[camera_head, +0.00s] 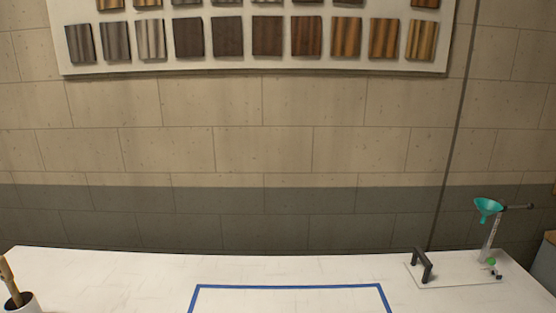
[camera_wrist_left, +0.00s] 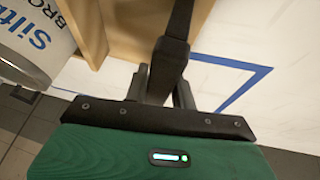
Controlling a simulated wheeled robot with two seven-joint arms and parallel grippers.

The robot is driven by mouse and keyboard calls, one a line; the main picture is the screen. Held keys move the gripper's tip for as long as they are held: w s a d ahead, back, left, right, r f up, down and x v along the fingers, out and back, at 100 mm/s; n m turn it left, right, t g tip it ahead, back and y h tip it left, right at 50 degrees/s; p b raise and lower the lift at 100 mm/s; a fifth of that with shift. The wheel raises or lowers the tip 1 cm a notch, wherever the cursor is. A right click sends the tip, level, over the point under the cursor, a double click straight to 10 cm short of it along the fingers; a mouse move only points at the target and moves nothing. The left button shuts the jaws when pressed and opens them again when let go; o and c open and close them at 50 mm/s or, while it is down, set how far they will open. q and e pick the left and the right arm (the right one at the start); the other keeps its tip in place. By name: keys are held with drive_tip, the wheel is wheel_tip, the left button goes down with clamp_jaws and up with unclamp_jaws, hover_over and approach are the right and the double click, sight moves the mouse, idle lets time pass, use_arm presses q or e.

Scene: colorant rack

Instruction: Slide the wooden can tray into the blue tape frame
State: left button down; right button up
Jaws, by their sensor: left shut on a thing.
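The blue tape frame (camera_head: 290,286) lies on the white table, its far edge and parts of its sides showing at the bottom of the head view. A corner of the tape (camera_wrist_left: 230,62) shows right of my left gripper in the left wrist view. The wooden can tray (camera_wrist_left: 125,28) fills the top of that view, with a white can (camera_wrist_left: 28,38) lettered in blue at its left. My left gripper (camera_wrist_left: 165,85) is shut on a dark handle (camera_wrist_left: 181,22) by the tray. The head view shows neither the tray nor my grippers.
A clear stand with a dark handle (camera_head: 421,265) and a teal funnel (camera_head: 488,207) stands at the back right of the table (camera_head: 110,275). A cup with a brush (camera_head: 20,303) stands at the left. The table between them is clear.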

use_arm(q)
drive_tip(key=shift+w+d+r, duration=0.1)
drive_tip(key=shift+r, duration=0.05)
drive_tip(key=shift+p, duration=0.3)
drive_tip(key=shift+n+y+p, duration=0.4)
drive_tip(key=shift+n+p, duration=0.5)
drive_tip(key=shift+n, duration=0.1)
